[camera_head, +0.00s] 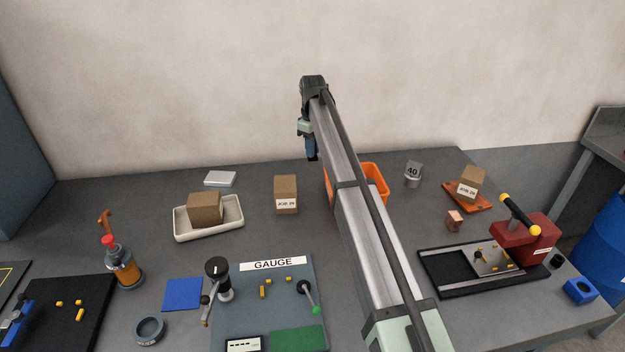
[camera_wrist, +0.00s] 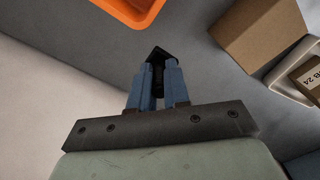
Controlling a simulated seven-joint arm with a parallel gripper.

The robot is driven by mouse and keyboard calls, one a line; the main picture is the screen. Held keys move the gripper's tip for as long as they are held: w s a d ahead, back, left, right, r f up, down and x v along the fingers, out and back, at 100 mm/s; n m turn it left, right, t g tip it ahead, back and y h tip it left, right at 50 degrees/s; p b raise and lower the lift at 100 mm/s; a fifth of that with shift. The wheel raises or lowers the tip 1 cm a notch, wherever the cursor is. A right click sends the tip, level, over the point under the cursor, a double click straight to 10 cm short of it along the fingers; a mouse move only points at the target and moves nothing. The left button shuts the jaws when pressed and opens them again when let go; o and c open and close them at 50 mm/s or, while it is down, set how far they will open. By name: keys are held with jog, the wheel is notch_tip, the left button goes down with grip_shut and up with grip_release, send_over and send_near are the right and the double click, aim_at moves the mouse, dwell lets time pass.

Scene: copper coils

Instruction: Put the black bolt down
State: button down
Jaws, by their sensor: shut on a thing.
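My gripper (camera_wrist: 157,88) has two blue fingers, closed around a small black piece, the black bolt (camera_wrist: 156,56), at their tips in the wrist view. Only part of the bolt shows; the fingers hide the rest. In the head view my gripper (camera_head: 312,155) is high near the back edge of the table, to the left of the arm. The bolt is too small to make out there. In the wrist view bare grey tabletop (camera_wrist: 195,60) lies beyond the fingertips.
An orange bin (camera_head: 375,180) stands right of my gripper, partly behind my arm. A cardboard box (camera_head: 286,190) stands below-left. A white tray (camera_head: 182,234) holds another box. A gauge board (camera_head: 240,320), a red press (camera_head: 510,238) and a grey weight marked 40 (camera_head: 413,178) are also on the table.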

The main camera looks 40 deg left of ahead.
jog(key=shift+f, duration=4.75)
jog(key=shift+f, duration=0.1)
jog(key=c, duration=1.1)
grip_release()
notch_tip(320, 180, up, 12)
jog(key=shift+r, duration=0.1)
